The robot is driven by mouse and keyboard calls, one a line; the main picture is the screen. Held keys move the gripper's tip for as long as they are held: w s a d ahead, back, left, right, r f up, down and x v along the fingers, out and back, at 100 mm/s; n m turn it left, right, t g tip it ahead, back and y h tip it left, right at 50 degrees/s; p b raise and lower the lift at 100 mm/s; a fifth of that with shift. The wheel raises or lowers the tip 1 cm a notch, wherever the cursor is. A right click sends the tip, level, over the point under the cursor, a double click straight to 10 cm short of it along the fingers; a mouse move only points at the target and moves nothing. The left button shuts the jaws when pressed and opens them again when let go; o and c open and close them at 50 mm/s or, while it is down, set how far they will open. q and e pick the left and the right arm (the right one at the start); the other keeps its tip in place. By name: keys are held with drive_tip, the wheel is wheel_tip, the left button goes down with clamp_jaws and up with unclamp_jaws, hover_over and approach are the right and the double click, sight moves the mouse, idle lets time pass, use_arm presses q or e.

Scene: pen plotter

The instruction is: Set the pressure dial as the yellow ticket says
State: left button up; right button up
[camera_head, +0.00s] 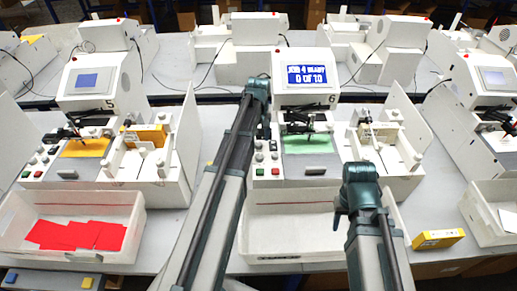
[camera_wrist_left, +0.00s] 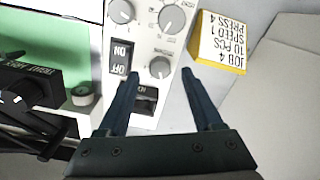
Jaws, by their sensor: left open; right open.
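In the left wrist view, the yellow ticket (camera_wrist_left: 222,45) reads, upside down, JOB 4, 10 PCS, SPEED 1, PRESS 4. Beside it is the pale control panel (camera_wrist_left: 150,45) with round grey dials: two at the top and a lower dial (camera_wrist_left: 160,67). I cannot read which one is pressure. My left gripper (camera_wrist_left: 160,80) is open and empty; its fingertips are either side of the lower panel, near that dial, apart from it.
The plotter screen (camera_head: 307,75) shows job 4 ready, 0 of 10. A green sheet (camera_head: 307,144) lies on its bed. A bin of red cards (camera_head: 75,235) is at left.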

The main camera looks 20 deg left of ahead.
sight(259, 145)
use_arm(q)
wheel_tip(259, 145, down, 2)
drive_tip(key=shift+f+b, duration=0.25)
drive_tip(key=shift+b, duration=0.5)
clamp_jaws()
